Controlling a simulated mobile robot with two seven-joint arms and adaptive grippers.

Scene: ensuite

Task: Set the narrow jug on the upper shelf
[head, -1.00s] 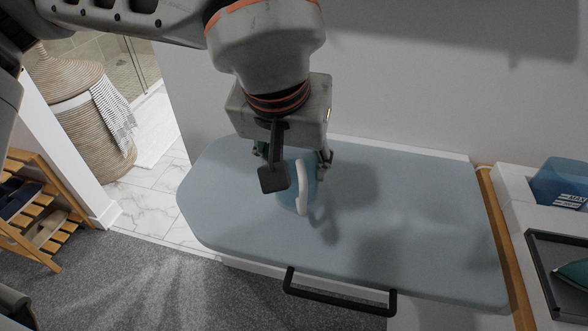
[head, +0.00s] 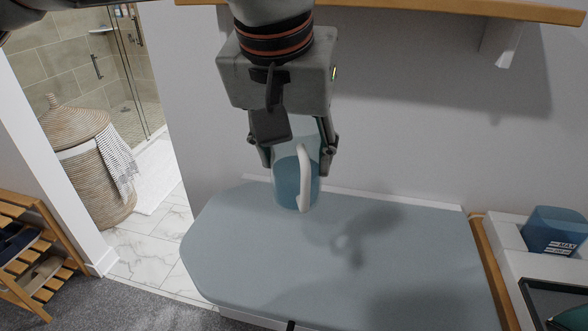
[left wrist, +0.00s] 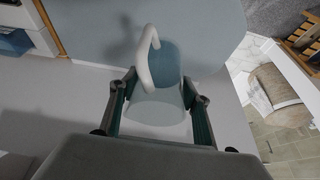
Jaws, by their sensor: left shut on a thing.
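The narrow jug (head: 288,187) is a translucent blue jug with a white handle. My left gripper (head: 297,160) is shut on it from above, one finger on each side, and holds it upright. Its shadow falls on the board apart from it, to the right, so it hangs above the board. The left wrist view also shows the jug (left wrist: 168,78) between the fingers (left wrist: 158,100), its white handle on the left. The shelf (head: 430,10) is a wooden board along the top of the head view, above the jug; only its edge and underside show. My right gripper is not in view.
The blue-grey ironing board (head: 400,245) below is clear. At the right, a blue container (head: 553,230) stands on a white surface near a dark tray (head: 550,300). A shelf bracket (head: 508,45) juts from the wall. A wicker basket (head: 95,165) stands at the left.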

